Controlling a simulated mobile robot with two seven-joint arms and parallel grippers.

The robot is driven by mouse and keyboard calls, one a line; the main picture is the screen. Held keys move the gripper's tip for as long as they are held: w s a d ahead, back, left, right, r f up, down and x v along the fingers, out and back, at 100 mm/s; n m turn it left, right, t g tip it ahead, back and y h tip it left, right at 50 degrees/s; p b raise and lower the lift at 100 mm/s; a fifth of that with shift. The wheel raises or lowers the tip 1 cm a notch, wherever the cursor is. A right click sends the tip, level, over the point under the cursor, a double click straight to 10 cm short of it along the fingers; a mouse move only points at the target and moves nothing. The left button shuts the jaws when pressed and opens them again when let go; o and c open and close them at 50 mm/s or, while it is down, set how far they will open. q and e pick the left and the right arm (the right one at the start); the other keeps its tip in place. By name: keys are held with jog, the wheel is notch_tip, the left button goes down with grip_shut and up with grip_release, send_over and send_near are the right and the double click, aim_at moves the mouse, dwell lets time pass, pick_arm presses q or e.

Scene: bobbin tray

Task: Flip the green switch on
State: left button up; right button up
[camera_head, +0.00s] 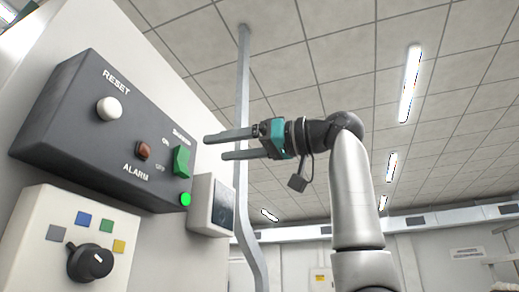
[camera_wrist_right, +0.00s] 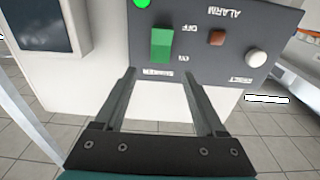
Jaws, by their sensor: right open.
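The green switch (camera_head: 181,161) is a rocker on a dark grey control panel (camera_head: 75,130), with ON and OFF labels beside it. I cannot tell for sure which way it is tipped. My right gripper (camera_head: 216,147) is open and empty, to the right of the switch, with its fingers pointing at the panel. In the right wrist view the panel appears upside down. There the green switch (camera_wrist_right: 162,44) lies just beyond the two spread fingertips (camera_wrist_right: 160,75), apart from them. My left gripper is not in view.
A white RESET button (camera_head: 109,108), a red ALARM button (camera_head: 143,150) and a lit green lamp (camera_head: 185,199) share the panel. A white box with a black knob (camera_head: 90,262) is below. A small screen (camera_head: 222,203) and a grey pole (camera_head: 242,100) stand to the right.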

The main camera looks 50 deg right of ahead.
jog(key=v, duration=0.7)
jog(key=shift+s+b, duration=0.4)
jog(key=shift+b, duration=0.05)
